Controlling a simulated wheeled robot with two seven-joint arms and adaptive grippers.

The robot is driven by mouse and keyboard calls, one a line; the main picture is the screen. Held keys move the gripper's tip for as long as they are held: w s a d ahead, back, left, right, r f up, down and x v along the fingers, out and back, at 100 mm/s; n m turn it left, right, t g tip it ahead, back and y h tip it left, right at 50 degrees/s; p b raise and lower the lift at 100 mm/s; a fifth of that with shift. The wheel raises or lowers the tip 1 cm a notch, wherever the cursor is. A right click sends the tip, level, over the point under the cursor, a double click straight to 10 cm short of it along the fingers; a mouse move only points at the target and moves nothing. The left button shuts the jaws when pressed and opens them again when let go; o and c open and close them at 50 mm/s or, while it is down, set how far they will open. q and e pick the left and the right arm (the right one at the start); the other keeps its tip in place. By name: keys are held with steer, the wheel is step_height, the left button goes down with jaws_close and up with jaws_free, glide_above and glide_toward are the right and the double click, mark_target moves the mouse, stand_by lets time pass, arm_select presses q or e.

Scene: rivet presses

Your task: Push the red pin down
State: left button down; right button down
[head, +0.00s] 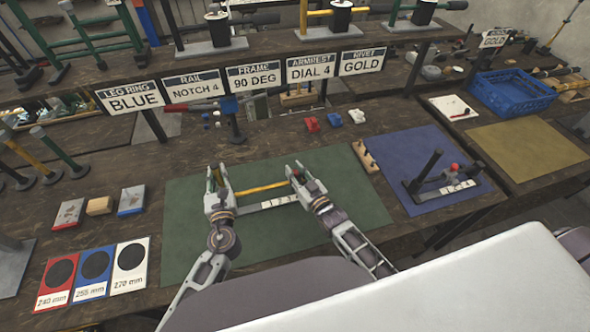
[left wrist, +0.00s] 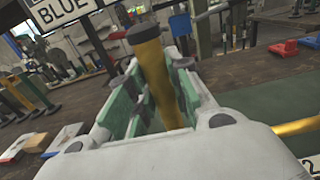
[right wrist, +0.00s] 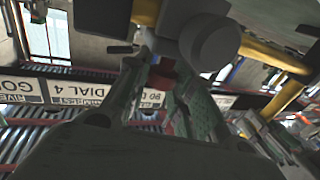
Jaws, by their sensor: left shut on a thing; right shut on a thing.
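A yellow frame part (head: 262,188) lies over the green mat between my two grippers. My left gripper (head: 216,180) is shut on an upright gold post with a black cap (left wrist: 160,80), near the left end of that part. My right gripper (head: 302,180) is at its right end. In the right wrist view a small red pin (right wrist: 161,74) shows between the green-padded fingers, beneath a grey round part (right wrist: 210,42). The right fingers close around the red pin; its lower end is hidden. A pale marked strip (head: 280,202) lies just in front of the yellow part.
The green mat (head: 190,240) is otherwise clear. A blue mat (head: 400,150) at the right holds a black fixture with a red ball (head: 455,167). Red, blue and white small blocks (head: 333,120) lie behind. Three size cards (head: 95,270) lie at the left. A row of signs (head: 245,77) hangs behind.

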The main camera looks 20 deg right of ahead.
steer(key=shift+s+f, duration=0.1)
steer(key=shift+f, duration=0.2)
steer(key=c, duration=1.2)
jaws_free()
steer(key=shift+v, duration=5.9)
arm_select(q)
steer(key=c, duration=1.2)
jaws_free()
steer(key=shift+c, duration=0.2)
